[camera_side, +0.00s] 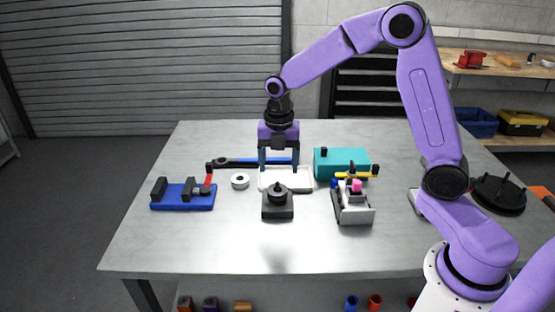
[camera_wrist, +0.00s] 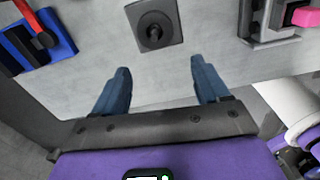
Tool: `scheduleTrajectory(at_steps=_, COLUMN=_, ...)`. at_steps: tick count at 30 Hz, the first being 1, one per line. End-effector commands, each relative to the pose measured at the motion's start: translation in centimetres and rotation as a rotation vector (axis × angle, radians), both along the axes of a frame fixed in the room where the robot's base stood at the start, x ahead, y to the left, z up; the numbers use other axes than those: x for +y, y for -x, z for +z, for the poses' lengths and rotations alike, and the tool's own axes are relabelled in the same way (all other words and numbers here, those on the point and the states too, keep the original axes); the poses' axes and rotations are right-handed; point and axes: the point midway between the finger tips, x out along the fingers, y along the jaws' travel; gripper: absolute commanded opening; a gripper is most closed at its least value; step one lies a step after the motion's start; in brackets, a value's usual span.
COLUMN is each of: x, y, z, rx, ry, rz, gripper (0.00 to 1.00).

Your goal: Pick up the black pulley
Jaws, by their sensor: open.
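The black pulley (camera_side: 277,196) is a round dark piece with a raised centre, sitting on a square dark grey base (camera_side: 277,213) in the middle of the table. In the wrist view the pulley (camera_wrist: 153,30) is near the top edge, on its base (camera_wrist: 173,13). My gripper (camera_side: 278,168) is open and empty, pointing down, well above the table. In the wrist view the fingertips (camera_wrist: 160,66) are apart and the pulley lies beyond them, nearly in line with the gap. No finger touches it.
A blue fixture (camera_side: 172,199) stands left and a grey clamp device (camera_side: 355,214) right of the pulley. A white tray (camera_side: 296,175), white ring (camera_side: 240,181) and teal box (camera_side: 340,158) are behind. The table front is clear.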

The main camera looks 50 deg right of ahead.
Motion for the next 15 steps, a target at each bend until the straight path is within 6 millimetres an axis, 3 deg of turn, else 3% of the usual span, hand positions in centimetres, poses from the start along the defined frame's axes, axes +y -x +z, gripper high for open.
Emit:
scheduleTrajectory(at_steps=5, x=-1.2, y=-1.6, z=-0.7, rx=0.002, ry=0.001, rz=0.074, gripper=0.74)
scheduleTrajectory(at_steps=15, x=-1.3, y=-1.6, z=-2.8, rx=0.005, ry=0.002, rz=0.083, gripper=0.74)
